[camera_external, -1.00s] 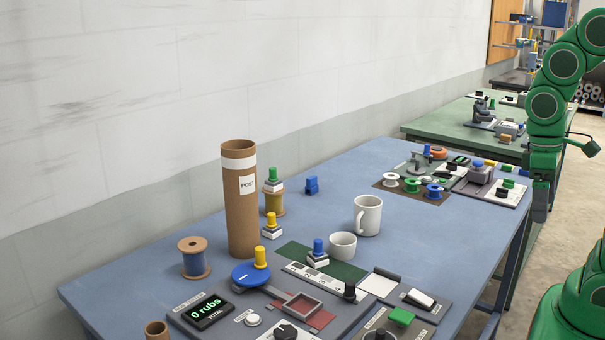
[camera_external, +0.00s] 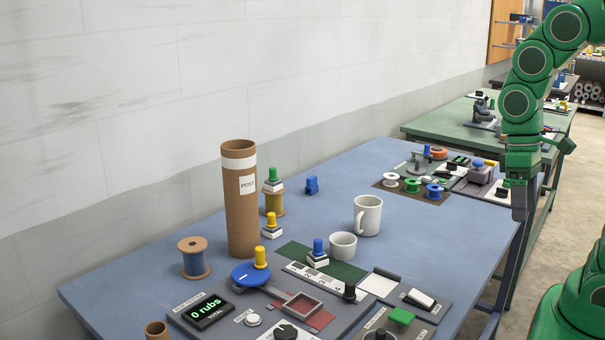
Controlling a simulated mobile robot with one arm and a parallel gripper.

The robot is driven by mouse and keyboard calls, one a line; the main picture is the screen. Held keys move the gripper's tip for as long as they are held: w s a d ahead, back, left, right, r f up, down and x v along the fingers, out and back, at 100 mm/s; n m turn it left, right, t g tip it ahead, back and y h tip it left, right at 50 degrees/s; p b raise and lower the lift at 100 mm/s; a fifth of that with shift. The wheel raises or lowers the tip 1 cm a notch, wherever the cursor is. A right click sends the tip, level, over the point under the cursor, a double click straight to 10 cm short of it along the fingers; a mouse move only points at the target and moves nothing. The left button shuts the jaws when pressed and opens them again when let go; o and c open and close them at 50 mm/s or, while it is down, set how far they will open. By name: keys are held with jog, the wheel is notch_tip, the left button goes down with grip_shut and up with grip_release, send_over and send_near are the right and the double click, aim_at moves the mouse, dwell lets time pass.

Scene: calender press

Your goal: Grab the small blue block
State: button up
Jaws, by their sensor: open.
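My gripper (camera_external: 519,212) points down at the right edge of the table, far to the right of the block. It is open and holds nothing that I can see. Its fingers look narrow from this side.
Panels with spools (camera_external: 412,185) lie at the back right. Table around the block is clear.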

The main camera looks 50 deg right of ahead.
jog(key=w+d+f+n+t+h, duration=0.1)
jog(key=w+d+n+t+h, duration=0.2)
jog(key=w+d+n, duration=0.8)
jog(key=w+d+f+t+h, duration=0.1)
jog(key=w+d+t+h, duration=0.25)
jog(key=w+d, duration=0.95)
jog(key=w+d+f+n+t+h, duration=0.15)
jog(key=w+d+n+t, duration=0.35)
jog(key=w, duration=1.4)
jog(key=n+t+y, duration=0.5)
jog(key=n+y, duration=0.2)
jog(key=n, duration=1.4)
send_near(314, 183)
jog(key=x, duration=0.3)
jog(key=shift+w+a+f, duration=0.15)
jog(key=shift+a+f, duration=0.1)
jog(key=shift+f, duration=0.15)
jog(key=shift+g+x, duration=0.25)
jog(key=shift+x, duration=0.7)
jog(key=shift+d+r+x, duration=0.1)
jog(key=shift+r+x, duration=0.05)
jog(key=shift+x, duration=0.65)
jog(key=shift+d+r+x, duration=0.1)
jog(key=shift+r+x, duration=0.05)
jog(key=shift+x, duration=1.95)
jog(key=shift+r, duration=0.1)
